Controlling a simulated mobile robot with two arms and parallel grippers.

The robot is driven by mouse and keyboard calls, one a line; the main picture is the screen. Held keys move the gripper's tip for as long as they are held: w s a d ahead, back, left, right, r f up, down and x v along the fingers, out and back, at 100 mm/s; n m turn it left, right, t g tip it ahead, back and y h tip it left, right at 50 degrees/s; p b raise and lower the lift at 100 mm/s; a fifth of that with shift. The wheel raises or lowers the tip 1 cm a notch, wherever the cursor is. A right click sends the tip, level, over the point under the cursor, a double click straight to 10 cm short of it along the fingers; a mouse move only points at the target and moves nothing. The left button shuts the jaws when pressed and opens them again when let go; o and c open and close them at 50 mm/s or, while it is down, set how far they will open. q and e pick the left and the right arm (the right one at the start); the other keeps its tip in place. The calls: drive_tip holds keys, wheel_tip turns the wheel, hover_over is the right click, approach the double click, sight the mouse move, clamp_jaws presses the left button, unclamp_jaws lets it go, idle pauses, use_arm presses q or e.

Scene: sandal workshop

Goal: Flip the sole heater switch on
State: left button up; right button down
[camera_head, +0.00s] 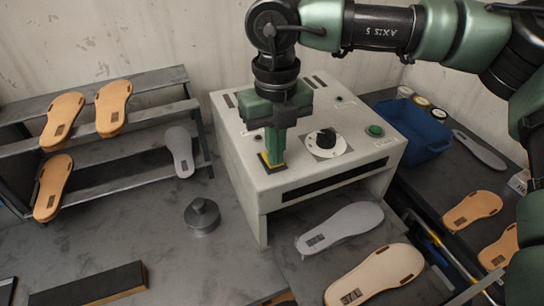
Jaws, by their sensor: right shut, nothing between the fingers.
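The sole heater (235,172) is a pale box-shaped machine on the bench with a long dark slot in its front. Its top carries a black dial knob (326,139), a green round button (375,131) and a yellow-and-black plate (280,168) near the front left. My right gripper (274,160) comes down from above onto this plate, its green fingers shut with nothing held. The fingers cover most of the plate, so the switch is hidden and I cannot tell its position or whether the fingers touch it. My left gripper is not in view.
A grey rack (100,160) with tan soles stands at the left. A grey sole (340,227) and a tan sole (375,276) lie in front. A blue bin (415,135) is at the right.

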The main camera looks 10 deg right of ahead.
drive_tip(key=shift+f, duration=0.1)
drive_tip(key=shift+r+p, duration=1.6)
drive_tip(key=shift+r, duration=1.95)
drive_tip(key=shift+f, duration=0.1)
